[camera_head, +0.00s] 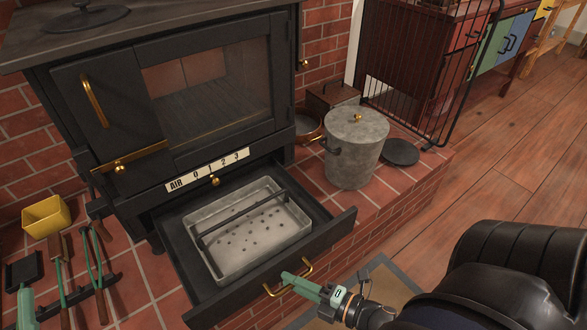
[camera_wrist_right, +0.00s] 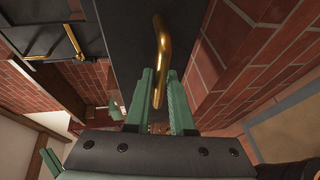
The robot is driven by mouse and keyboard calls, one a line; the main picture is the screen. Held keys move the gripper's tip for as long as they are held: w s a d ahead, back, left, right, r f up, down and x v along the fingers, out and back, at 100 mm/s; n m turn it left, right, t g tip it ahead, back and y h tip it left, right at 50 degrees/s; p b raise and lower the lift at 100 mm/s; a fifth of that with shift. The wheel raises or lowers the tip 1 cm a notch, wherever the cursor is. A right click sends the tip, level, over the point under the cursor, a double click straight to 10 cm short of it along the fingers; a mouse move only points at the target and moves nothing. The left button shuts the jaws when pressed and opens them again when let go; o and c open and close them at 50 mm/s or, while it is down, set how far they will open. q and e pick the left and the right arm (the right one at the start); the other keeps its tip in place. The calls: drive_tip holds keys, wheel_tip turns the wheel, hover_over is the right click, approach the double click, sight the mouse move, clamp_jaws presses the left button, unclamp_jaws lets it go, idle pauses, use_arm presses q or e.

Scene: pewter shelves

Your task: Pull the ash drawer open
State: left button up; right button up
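The ash drawer (camera_head: 335,230) is a dark metal drawer under the black stove. It stands pulled well out, with a pale grey perforated ash pan (camera_head: 290,240) inside, crossed by a dark bar handle. Its front has a brass handle (camera_head: 306,268), which also shows in the right wrist view (camera_wrist_right: 163,40). My right gripper (camera_head: 288,277) has green fingers at the middle of this handle. In the right wrist view the fingers (camera_wrist_right: 168,85) are close together with the brass bar between them, apparently shut on it. My left gripper is not in view.
A lidded grey ash bucket (camera_head: 356,150) stands on the brick hearth right of the drawer. Fire tools (camera_head: 100,270) and a yellow box (camera_head: 46,215) lie at left. A black wire guard (camera_head: 440,60) stands at back right. Wooden floor (camera_head: 500,170) is clear at right.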

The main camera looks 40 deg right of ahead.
drive_tip(key=shift+o, duration=0.2)
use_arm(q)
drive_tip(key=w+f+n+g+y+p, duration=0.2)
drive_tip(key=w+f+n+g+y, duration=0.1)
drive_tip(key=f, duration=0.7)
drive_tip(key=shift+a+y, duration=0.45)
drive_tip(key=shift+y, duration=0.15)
use_arm(e)
drive_tip(key=v, duration=1.2)
drive_tip(key=shift+s, duration=0.3)
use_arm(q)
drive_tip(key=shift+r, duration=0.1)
use_arm(e)
drive_tip(key=shift+w+r, duration=0.1)
